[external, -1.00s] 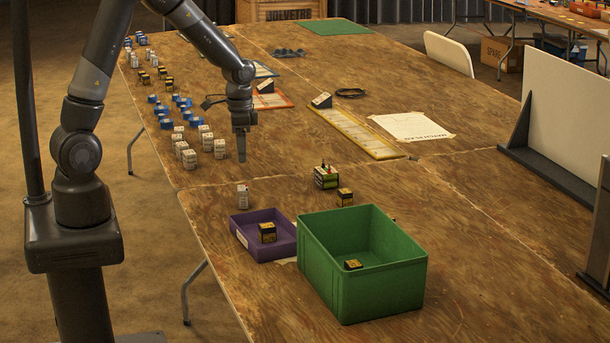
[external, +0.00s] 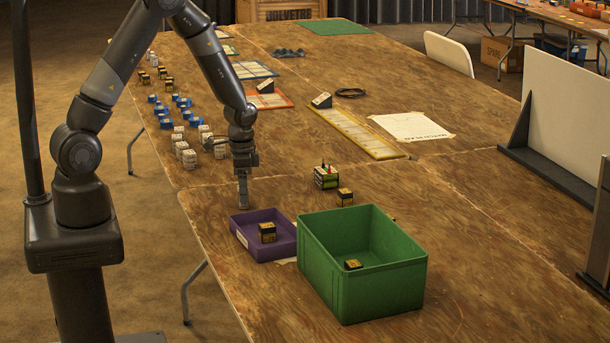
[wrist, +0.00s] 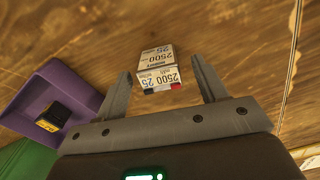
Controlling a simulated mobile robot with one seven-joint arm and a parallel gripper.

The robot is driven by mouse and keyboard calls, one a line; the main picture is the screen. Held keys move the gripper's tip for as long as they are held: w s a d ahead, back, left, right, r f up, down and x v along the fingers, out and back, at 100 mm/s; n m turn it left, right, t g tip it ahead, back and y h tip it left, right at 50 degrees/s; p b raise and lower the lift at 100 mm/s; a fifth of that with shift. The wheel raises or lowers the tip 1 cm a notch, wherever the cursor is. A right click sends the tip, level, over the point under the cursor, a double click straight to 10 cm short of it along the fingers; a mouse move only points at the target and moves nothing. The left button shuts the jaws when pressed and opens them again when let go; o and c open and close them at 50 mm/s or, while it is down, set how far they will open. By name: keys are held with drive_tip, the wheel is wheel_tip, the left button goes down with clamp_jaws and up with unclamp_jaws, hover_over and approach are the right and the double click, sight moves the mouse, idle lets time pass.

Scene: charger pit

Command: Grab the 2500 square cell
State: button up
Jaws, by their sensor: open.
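The 2500 square cell is a white block (wrist: 159,72) with dark "2500" and "25" print and red and black marks on its near edge. It stands on the wooden table between the tips of my gripper (wrist: 162,84) in the wrist view. The fingers are apart, with a gap on each side of the cell. In the external view my gripper (external: 243,190) points down just behind the purple tray and mostly hides the cell.
A purple tray (external: 243,242) holding a black and yellow block (external: 267,232) and a deep green bin (external: 362,291) stand close in front. A battery pack (external: 326,177) and another black block (external: 345,196) sit to the right. Several white cells (external: 187,158) stand back left.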

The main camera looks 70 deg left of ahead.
drive_tip(key=shift+f, duration=0.3)
drive_tip(key=shift+c, duration=0.3)
drive_tip(key=c, duration=1.1)
